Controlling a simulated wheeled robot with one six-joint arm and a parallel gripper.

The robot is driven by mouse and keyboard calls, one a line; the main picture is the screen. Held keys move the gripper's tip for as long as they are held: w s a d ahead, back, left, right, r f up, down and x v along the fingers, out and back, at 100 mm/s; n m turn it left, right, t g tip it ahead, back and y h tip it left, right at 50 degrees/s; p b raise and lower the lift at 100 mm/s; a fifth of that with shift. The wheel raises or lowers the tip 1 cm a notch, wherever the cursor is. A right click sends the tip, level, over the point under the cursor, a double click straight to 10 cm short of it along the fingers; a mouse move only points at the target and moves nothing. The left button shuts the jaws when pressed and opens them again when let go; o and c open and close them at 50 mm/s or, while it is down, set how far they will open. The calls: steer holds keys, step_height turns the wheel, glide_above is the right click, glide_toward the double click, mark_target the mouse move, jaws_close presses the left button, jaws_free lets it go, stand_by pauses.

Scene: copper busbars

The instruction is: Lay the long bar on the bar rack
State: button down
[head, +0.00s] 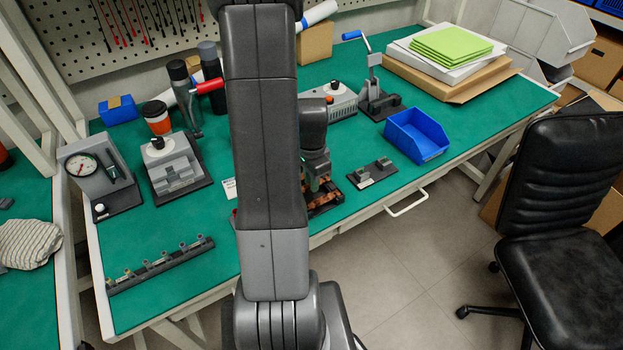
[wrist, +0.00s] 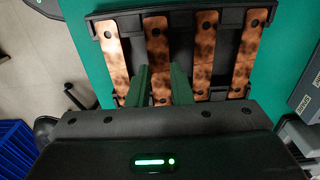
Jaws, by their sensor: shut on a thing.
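My gripper (wrist: 158,82) is at the dark tray (wrist: 104,19) of copper bars. Its two green-tinted fingers stand on either side of the second bar from the left (wrist: 157,45) in the wrist view and are shut on it. This bar still lies among the others in the tray; its near part is hidden by my gripper, so I cannot compare its full length. In the head view my arm hides much of the tray (head: 325,208). A long dark rail with several upright pegs, which looks like the bar rack (head: 160,266), lies at the bench's left front.
Other copper bars (wrist: 202,40) lie close on both sides. A small dark fixture (head: 372,173) and a blue bin (head: 417,135) are right of the tray. A gauge stand (head: 88,175) and a grey device (head: 173,165) stand behind the rack. Green bench surface around the rack is clear.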

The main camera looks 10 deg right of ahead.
steer(key=shift+f, duration=0.2)
steer(key=shift+f+b, duration=0.35)
steer(key=shift+b, duration=0.05)
steer(key=c, duration=1.2)
jaws_free()
steer(key=shift+r, duration=0.15)
steer(key=shift+r+p, duration=1.05)
steer(key=shift+r, duration=0.35)
